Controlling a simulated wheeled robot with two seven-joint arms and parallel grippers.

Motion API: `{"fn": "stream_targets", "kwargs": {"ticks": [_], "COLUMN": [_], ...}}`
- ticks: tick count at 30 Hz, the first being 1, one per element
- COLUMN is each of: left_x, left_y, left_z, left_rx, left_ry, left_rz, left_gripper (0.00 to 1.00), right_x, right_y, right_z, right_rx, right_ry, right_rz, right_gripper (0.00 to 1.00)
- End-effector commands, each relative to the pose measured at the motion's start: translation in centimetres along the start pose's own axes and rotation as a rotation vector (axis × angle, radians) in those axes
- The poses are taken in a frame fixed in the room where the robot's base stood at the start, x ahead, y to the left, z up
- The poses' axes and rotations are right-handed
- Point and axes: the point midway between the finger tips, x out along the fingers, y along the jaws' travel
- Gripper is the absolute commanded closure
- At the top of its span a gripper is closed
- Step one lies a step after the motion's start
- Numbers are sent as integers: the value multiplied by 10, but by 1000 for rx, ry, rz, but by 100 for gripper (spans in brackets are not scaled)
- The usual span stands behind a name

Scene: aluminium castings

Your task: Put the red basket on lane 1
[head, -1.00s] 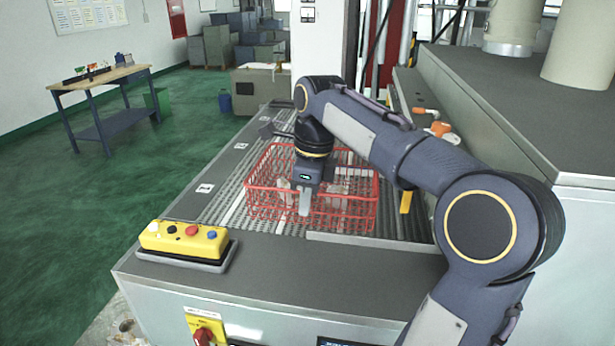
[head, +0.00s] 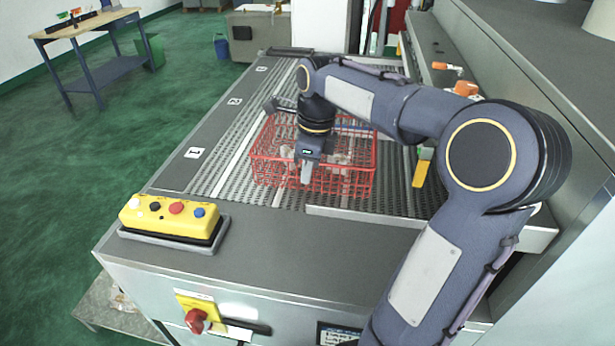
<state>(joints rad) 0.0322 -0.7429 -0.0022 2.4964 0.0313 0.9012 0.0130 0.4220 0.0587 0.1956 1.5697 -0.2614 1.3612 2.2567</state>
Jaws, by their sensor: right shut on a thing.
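The red basket (head: 358,178) is a wire basket with several pale grey castings inside. It is over the grey slatted conveyor bed, right of the lane label 1 (head: 194,152). I cannot tell whether its bottom touches the bed. My right gripper (head: 306,174) points down at the basket's near side, shut on its near wall; the finger partly covers the wires there. My right arm reaches in from the right and hides part of the bed behind. My left gripper is out of view.
Labels 2 (head: 234,101) and 3 (head: 262,69) lie farther along the left border. A yellow button box (head: 172,216) stands at the front left corner. A metal bar (head: 400,215) edges the bed's front right. Orange fittings (head: 466,88) sit at the right.

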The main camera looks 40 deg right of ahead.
Motion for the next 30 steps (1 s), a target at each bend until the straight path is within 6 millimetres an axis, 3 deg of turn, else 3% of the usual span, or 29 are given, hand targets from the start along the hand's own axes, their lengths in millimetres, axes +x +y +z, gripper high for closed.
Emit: {"fn": "stream_targets", "kwargs": {"ticks": [6,18,19,23,30], "left_x": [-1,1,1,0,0], "left_y": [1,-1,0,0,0], "left_z": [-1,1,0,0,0], "left_rx": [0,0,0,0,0], "left_ry": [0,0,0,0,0], "left_rz": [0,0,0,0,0], "left_gripper": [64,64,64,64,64], "right_x": [23,28,28,28,28], "right_y": [0,0,0,0,0], "right_z": [-3,-3,-4,-3,-3], "right_rx": [0,-1,0,0,0], "right_ry": [-1,-2,0,0,0], "right_rz": [-2,-3,0,1,0], "right_gripper": [100,100,91,74,73]}}
